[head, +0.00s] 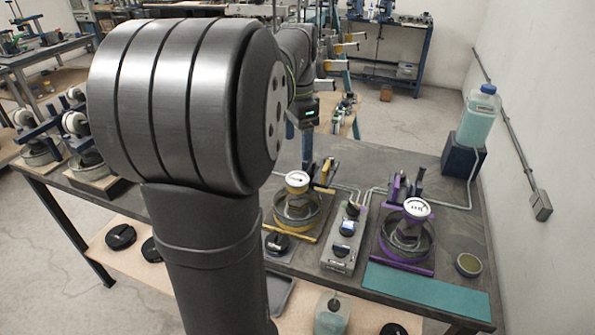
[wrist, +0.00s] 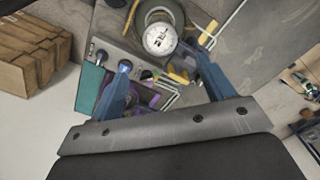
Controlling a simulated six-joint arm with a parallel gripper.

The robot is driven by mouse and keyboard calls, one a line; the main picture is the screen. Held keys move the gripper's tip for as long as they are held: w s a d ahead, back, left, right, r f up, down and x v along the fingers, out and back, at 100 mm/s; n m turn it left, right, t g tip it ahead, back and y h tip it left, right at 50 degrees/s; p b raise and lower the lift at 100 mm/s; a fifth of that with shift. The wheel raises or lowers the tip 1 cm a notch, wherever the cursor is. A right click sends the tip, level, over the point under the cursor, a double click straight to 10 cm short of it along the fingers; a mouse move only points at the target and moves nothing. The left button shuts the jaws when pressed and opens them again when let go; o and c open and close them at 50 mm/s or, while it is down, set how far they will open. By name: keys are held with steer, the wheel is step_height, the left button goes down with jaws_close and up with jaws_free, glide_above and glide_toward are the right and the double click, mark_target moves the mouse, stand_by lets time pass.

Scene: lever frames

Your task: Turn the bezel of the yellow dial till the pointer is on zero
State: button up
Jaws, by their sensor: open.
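The yellow dial (head: 297,181) has a white round face and stands over a round pan with a yellow rim, left of the purple one. In the wrist view the dial (wrist: 160,39) faces the camera; its pointer is too small to read. My gripper (wrist: 167,48) is open, its two blue fingers spread on either side of the dial in the picture, with nothing between them that I can see touching. In the head view my gripper (head: 307,142) shows small, just above and behind the dial. The bezel looks free of the fingers.
A similar purple dial (head: 416,208) stands to the right, with a grey control box (head: 345,238) between them. A teal mat (head: 425,290) and a small round tin (head: 468,264) lie at the right front. A bottle (head: 479,115) stands on a dark block at the back right.

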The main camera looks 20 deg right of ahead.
mark_target(297, 178)
step_height(297, 178, down, 10)
steer(key=shift+r, duration=0.1)
steer(key=shift+c, duration=0.4)
steer(key=c, duration=0.9)
steer(key=shift+n, duration=0.3)
steer(key=n, duration=1)
steer(key=shift+r+n, duration=0.1)
steer(key=shift+n, duration=1.7)
